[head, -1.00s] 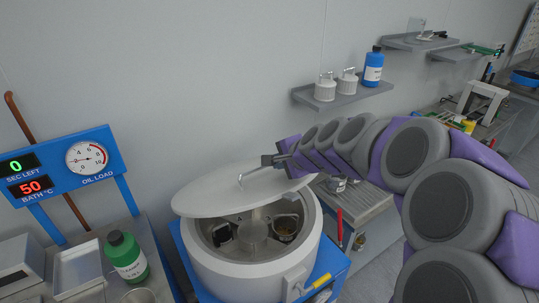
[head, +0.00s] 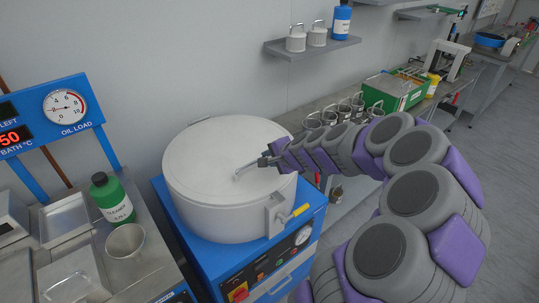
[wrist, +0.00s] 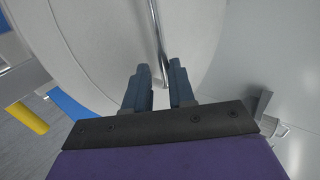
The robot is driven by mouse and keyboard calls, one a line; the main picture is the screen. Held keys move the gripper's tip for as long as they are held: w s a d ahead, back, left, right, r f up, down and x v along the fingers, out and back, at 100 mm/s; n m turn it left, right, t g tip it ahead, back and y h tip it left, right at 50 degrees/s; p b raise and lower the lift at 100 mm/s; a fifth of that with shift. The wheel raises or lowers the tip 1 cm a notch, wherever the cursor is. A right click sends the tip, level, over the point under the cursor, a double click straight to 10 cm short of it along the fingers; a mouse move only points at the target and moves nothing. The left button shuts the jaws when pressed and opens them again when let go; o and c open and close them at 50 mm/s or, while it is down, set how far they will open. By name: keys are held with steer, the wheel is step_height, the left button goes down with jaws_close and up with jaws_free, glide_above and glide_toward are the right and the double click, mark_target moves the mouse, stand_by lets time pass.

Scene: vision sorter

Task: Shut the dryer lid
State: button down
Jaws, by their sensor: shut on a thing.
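The round white dryer (head: 222,218) sits on a blue cabinet. Its lid (head: 210,145) lies flat over the drum, and the inside is hidden. A thin metal handle (head: 246,168) stands on the lid near its right side. My gripper (head: 264,160) is at the handle, just above the lid. In the wrist view my gripper (wrist: 161,82) has the handle bar (wrist: 157,35) between its two fingers, shut on it.
A blue gauge panel (head: 55,118) stands at left. A green bottle (head: 111,198) and a metal beaker (head: 125,243) are on the left bench. A wall shelf (head: 312,46) with white canisters hangs behind. Several metal cups (head: 335,113) stand on the back bench.

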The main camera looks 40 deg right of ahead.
steer(key=shift+s+a+f, duration=0.15)
steer(key=shift+a+f, duration=0.1)
steer(key=shift+f, duration=0.2)
steer(key=shift+s+a+f, duration=0.1)
steer(key=shift+a+f, duration=0.1)
steer(key=shift+f, duration=0.25)
steer(key=shift+s+d+f, duration=0.1)
steer(key=shift+s+f, duration=0.15)
steer(key=c, duration=1)
jaws_free()
steer(key=shift+c, duration=0.8)
steer(key=shift+r, duration=0.15)
steer(key=shift+s+d+r, duration=0.1)
steer(key=shift+d+r, duration=0.05)
steer(key=shift+r, duration=0.05)
steer(key=p+v, duration=0.3)
steer(key=v, duration=1.4)
steer(key=shift+d+r, duration=0.25)
steer(key=shift+d, duration=0.05)
